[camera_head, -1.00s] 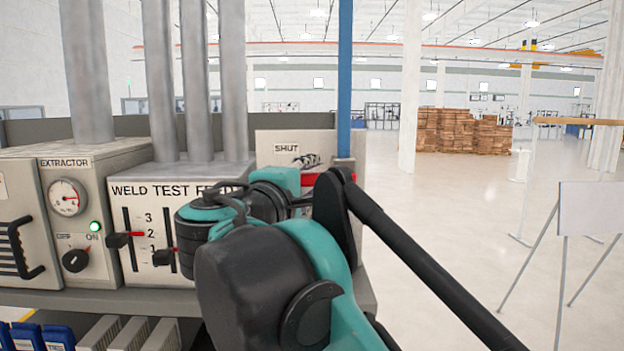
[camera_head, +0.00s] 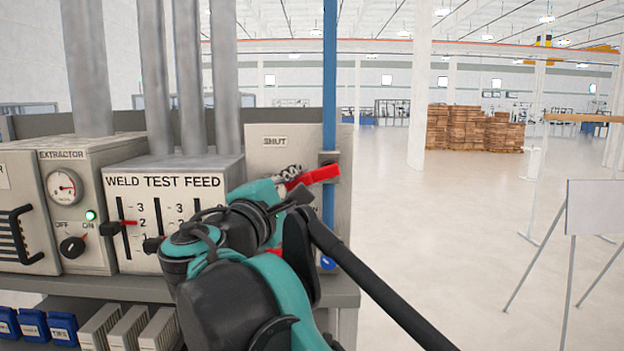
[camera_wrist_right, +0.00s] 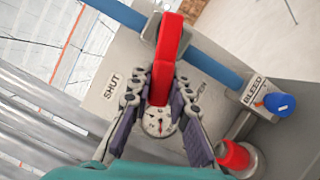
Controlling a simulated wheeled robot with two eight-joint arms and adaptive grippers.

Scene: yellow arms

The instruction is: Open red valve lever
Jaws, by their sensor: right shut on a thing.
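The red valve lever (camera_head: 322,174) is on the blue vertical pipe at the right side of the panel. It points left from the pipe, tilted slightly down, below the SHUT label (camera_head: 275,141). My right gripper (camera_head: 292,180) is at the lever's left end. In the right wrist view, the fingers of the right gripper (camera_wrist_right: 160,92) are on both sides of the red lever (camera_wrist_right: 171,48) and closed on its end. The other label beside the lever is partly hidden by a finger. My left gripper is not in view.
The blue pipe (camera_head: 329,80) runs upward from the valve. A gauge (camera_wrist_right: 158,122) lies behind the fingers, with a red knob (camera_wrist_right: 236,155) and a blue BLEED knob (camera_wrist_right: 280,104) to the right. Open floor lies right.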

